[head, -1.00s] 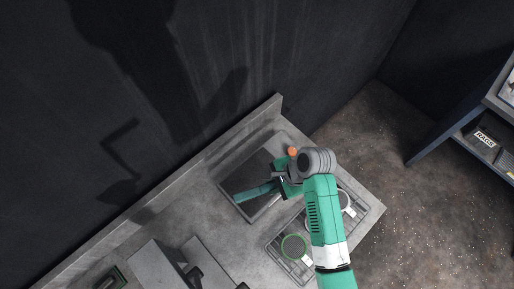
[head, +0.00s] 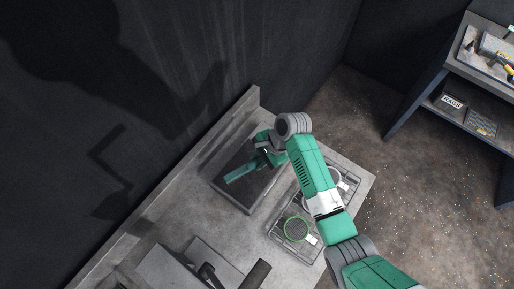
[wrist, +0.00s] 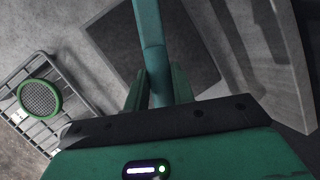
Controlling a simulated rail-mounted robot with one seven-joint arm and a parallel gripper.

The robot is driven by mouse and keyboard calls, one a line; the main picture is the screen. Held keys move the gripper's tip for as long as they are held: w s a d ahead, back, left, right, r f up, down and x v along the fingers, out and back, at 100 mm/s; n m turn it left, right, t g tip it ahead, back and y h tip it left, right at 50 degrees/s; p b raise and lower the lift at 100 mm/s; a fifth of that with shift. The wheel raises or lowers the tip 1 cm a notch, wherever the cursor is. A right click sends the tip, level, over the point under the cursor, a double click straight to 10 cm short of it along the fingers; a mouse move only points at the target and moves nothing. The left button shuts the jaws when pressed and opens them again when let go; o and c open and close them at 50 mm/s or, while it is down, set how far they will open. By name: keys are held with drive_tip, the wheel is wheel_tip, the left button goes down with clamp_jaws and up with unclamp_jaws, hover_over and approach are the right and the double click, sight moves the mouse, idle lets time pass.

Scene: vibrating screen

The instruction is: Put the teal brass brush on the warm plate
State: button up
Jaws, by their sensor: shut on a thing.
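The teal brass brush (head: 241,172) is in the jaws of my gripper (head: 264,156). It reaches out to the lower left over the warm plate (head: 247,199), a dark square slab on the bench. In the wrist view the brush (wrist: 150,42) runs up between the two green fingers of my gripper (wrist: 158,92), which are shut on it. The dark plate (wrist: 198,50) shows behind and beside it. I cannot tell whether the brush touches the plate. The brush's far end is out of the wrist view.
A wire rack (head: 285,243) with round green-rimmed sieve (head: 296,229) is right of the plate, partly under my arm. A low wall (head: 190,162) runs along the bench's back. Grey equipment (head: 185,265) stands at the lower left. Bare bench (head: 212,222) lies between.

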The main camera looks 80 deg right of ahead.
drive_tip(key=d, duration=0.4)
drive_tip(key=w+d+b, duration=0.1)
drive_tip(key=d, duration=0.1)
drive_tip(key=shift+d+f, duration=0.3)
drive_tip(key=shift+f, duration=0.05)
wheel_tip(320, 180, down, 4)
drive_tip(key=shift+r, duration=0.25)
drive_tip(key=o, duration=1)
drive_tip(key=shift+c, duration=0.2)
drive_tip(key=p+v, duration=0.1)
drive_tip(key=v, duration=1.1)
